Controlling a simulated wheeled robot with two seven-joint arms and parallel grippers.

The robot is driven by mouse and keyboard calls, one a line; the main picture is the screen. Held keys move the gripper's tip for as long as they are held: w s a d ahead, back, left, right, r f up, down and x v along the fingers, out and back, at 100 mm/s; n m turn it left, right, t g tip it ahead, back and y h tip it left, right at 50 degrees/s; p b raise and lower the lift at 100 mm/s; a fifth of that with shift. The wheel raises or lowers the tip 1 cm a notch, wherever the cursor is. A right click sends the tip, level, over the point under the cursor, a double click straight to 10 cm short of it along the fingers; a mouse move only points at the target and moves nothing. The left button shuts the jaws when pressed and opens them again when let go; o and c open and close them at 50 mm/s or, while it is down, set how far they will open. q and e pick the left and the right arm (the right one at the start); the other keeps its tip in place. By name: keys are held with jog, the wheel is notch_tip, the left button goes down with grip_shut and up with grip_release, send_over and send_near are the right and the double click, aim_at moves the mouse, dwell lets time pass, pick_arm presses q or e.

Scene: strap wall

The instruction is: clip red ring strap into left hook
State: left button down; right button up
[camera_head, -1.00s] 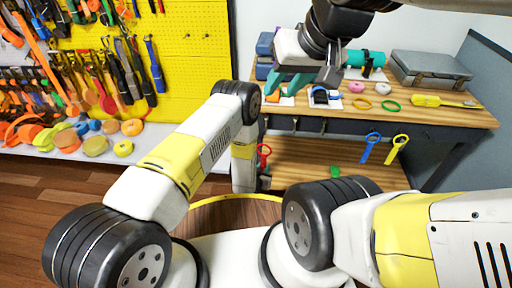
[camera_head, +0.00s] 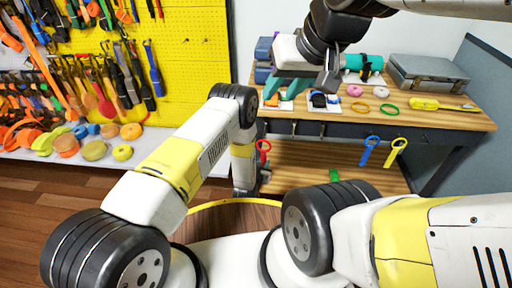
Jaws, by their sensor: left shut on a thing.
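A red ring strap (camera_head: 263,147) is upright with its ring on top, just below the left front edge of the workbench. My left gripper (camera_head: 264,173) is shut on the lower part of this strap; its fingers are small and dark here. Small dark hooks (camera_head: 294,128) show on the bench's front edge; the leftmost hook is hard to make out near my forearm. The red ring appears apart from the hooks.
A blue strap (camera_head: 369,148) and a yellow strap (camera_head: 397,149) hang from the bench front at right. The wooden workbench (camera_head: 440,117) carries rings, a yellow tool and a grey case (camera_head: 428,73). A green piece (camera_head: 334,175) lies on the lower shelf. A yellow pegboard (camera_head: 190,60) stands at left.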

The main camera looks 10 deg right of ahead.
pick_arm(q)
jog(key=w+a+x, duration=0.1)
jog(key=x, duration=0.7)
jog(key=shift+r, duration=0.2)
dwell(1.2)
jog(key=shift+w+a, duration=0.1)
jog(key=shift+w, duration=0.05)
dwell(0.4)
jog(key=c, duration=1.1)
grip_release()
jog(key=shift+c, duration=0.2)
